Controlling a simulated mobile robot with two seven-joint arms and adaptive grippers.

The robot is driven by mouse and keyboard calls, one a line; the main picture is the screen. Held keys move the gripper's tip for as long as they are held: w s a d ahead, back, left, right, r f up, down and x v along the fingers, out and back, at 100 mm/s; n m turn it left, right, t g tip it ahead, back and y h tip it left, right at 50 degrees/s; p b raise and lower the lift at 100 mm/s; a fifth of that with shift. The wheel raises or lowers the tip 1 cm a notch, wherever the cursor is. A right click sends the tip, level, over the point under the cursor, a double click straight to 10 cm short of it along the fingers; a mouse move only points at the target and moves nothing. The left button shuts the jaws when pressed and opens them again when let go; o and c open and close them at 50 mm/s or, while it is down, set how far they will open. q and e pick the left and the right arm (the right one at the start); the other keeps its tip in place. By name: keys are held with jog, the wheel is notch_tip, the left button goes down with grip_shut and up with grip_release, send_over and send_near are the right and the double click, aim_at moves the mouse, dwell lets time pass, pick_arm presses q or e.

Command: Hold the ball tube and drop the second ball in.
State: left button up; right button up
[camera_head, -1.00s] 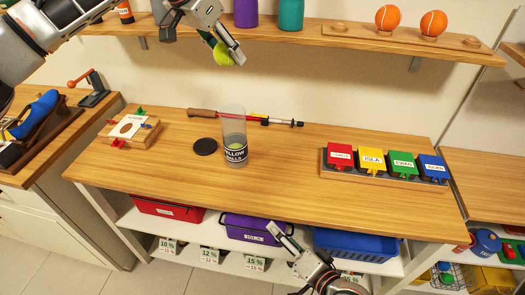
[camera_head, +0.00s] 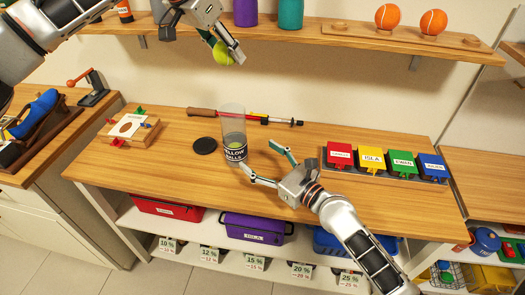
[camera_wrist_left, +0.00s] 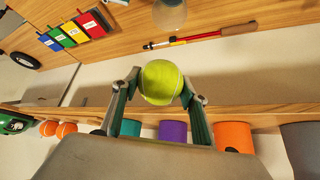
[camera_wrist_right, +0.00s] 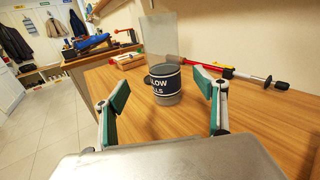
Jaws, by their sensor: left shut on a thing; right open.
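The clear ball tube (camera_head: 232,125) stands upright on the wooden table, with a dark label reading "YELLOW BALLS" and one yellow ball (camera_head: 235,146) inside, low down. My left gripper (camera_head: 224,57) is shut on a second yellow ball (camera_wrist_left: 161,82) and holds it above and slightly left of the tube. My right gripper (camera_head: 264,166) is open and low over the table, just right of the tube. In the right wrist view the tube (camera_wrist_right: 163,85) stands ahead between the two open fingers, apart from them. The black lid (camera_head: 205,146) lies flat left of the tube.
A red-and-black pole with a brown grip (camera_head: 205,112) lies behind the tube. A white puzzle box (camera_head: 130,128) stands at left, and coloured boxes (camera_head: 371,160) at right. The shelf above holds orange balls (camera_head: 387,17) and bottles. The table's front middle is clear.

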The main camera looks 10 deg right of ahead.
aim_at(235, 132)
jog(key=shift+m, duration=0.4)
jog(key=x, duration=0.4)
jog(key=r+x, duration=0.1)
jog(key=x, duration=0.7)
jog(key=shift+w+r, duration=0.2)
jog(key=shift+w, duration=0.3)
jog(key=c, duration=1.2)
